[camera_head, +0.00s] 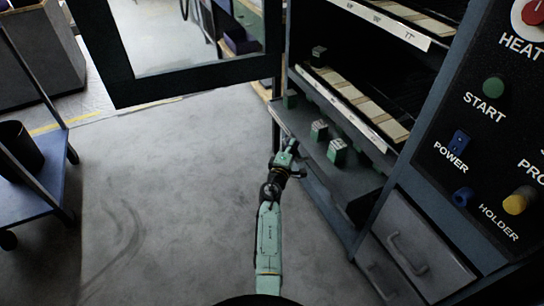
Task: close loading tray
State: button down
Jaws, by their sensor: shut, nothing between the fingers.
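The loading tray (354,182) is a dark grey flat shelf low in the open machine, sticking out toward the left. Several small green boxes (337,151) with pale tops stand on it. My gripper (291,147) is at the tray's left outer edge, close to it. I cannot tell whether it touches the tray. Its fingers look closed with nothing held. My green arm reaches up to it from the bottom middle.
The machine's framed glass door (190,88) stands open at the upper left. Upper racks (350,95) hold pale strips. A control panel (490,130) and a handled drawer (415,250) are at right. A blue cart (35,190) stands left; the floor between is clear.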

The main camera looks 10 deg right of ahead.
aim_at(314, 138)
jog(key=w+d, duration=0.1)
jog(key=d, duration=0.2)
jog(key=d+b, duration=0.1)
jog(key=d, duration=0.1)
jog(key=w+d, duration=0.1)
jog(key=d, duration=0.2)
jog(key=shift+w+d+b, duration=0.35)
jog(key=shift+b, duration=0.05)
jog(key=shift+w+d, duration=0.2)
jog(key=shift+d, duration=0.1)
jog(key=shift+d+r, duration=0.1)
